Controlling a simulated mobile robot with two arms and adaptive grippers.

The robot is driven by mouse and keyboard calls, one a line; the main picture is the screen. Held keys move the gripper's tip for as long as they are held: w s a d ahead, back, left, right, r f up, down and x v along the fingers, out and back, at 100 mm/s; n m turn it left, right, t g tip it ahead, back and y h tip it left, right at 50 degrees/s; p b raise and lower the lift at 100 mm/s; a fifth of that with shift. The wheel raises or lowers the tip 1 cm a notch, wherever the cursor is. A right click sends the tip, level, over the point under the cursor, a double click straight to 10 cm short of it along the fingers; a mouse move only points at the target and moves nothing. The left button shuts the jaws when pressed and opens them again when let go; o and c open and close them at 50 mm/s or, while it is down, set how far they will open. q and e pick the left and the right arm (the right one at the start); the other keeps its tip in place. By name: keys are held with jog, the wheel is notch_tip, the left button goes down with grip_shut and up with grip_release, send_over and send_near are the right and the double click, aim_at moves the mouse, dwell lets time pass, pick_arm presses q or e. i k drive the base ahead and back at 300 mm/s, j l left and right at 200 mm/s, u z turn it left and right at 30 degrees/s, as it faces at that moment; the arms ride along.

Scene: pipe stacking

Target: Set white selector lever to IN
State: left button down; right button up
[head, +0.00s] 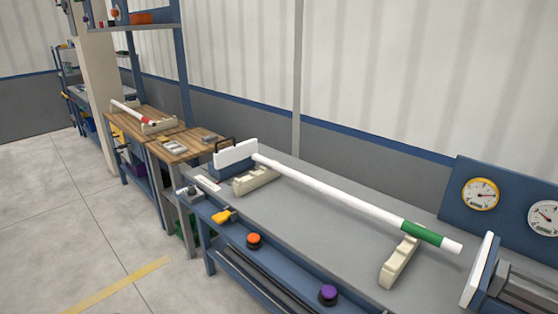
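A small pale lever-like part (188,191) sits at the far left end of the bench's blue front panel (290,272). It appears to be the white selector lever, but it is too small to read its setting or any IN marking. A white plate-like strip (208,183) lies just right of it. Neither of my grippers is in view, so nothing is seen touching the lever.
A yellow handle (224,216), an orange button (254,239) and a purple button (328,293) line the panel. A white pipe with a green band (340,202) rests on cream supports between white end plates. Gauges (481,194) stand right. The floor at left is clear.

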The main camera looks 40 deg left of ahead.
aim_at(191, 187)
jog(key=u, duration=0.5)
jog(key=j+u, duration=0.1)
jog(key=u, duration=0.4)
jog(key=j+u, duration=0.1)
jog(key=u, duration=0.4)
jog(key=j+u, duration=0.1)
jog(key=u, duration=0.4)
jog(key=i+j+z, duration=0.25)
jog(key=i, duration=0.3)
jog(key=i+j+z, duration=0.2)
jog(key=i+j, duration=0.15)
jog(key=i, duration=0.2)
